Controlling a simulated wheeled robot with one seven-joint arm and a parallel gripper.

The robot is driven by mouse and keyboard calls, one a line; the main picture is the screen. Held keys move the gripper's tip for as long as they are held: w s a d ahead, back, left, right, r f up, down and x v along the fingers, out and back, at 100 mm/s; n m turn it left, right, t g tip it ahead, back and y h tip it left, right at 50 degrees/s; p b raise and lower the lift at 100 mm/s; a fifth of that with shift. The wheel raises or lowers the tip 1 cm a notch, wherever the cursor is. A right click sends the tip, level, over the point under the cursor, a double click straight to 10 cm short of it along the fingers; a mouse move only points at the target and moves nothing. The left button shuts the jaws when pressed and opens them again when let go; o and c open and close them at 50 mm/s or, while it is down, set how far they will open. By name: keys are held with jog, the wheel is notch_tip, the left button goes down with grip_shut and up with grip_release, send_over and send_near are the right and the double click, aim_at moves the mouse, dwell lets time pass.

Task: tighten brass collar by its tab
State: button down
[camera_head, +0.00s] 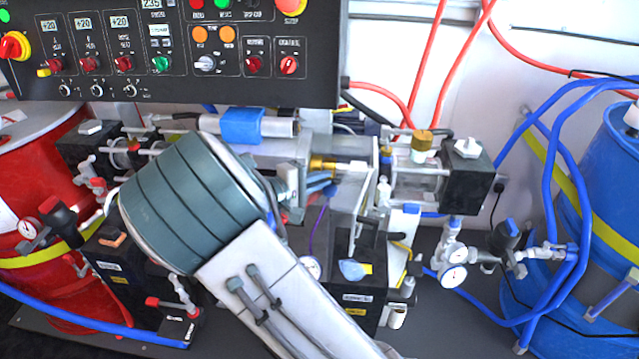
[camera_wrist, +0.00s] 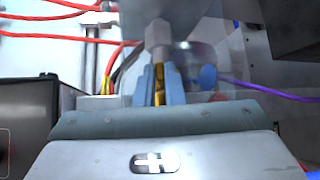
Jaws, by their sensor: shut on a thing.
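The brass collar (camera_head: 322,163) sits on a horizontal shaft in the middle of the machine, left of the clear cylinder. In the head view, my gripper (camera_head: 320,187) reaches it from the lower left, with its blue fingers just below the collar. In the wrist view, my gripper (camera_wrist: 160,86) has its two blue fingers closed on a narrow brass piece, the collar's tab (camera_wrist: 159,92). A grey metal fitting (camera_wrist: 158,42) stands just beyond the fingertips. My wrist and fingers hide much of the collar.
A black control panel (camera_head: 180,50) overhangs the back left. A clear cylinder (camera_head: 418,182) with a brass cap (camera_head: 422,140) stands to the right. A red drum (camera_head: 40,165) is at left, a blue drum (camera_head: 612,170) at right. A purple cable (camera_wrist: 270,92) runs beside my fingers.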

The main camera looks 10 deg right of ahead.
notch_tip(320, 180, down, 5)
jog(key=m+t+h+b, duration=0.1)
jog(key=m+h+b, duration=0.1)
jog(key=b, duration=0.4)
jog(key=m+h+b, duration=0.2)
jog(key=m+b, duration=0.1)
jog(key=b, duration=0.3)
jog(key=shift+w+t+h, duration=0.15)
jog(key=shift+t+h, duration=0.15)
jog(key=shift+t, duration=0.1)
jog(key=shift+m, duration=0.3)
jog(key=c, duration=1.5)
grip_release()
jog(key=p+v, duration=0.1)
jog(key=v, duration=1.2)
jog(key=shift+a+f, duration=0.2)
jog(key=shift+a, duration=0.15)
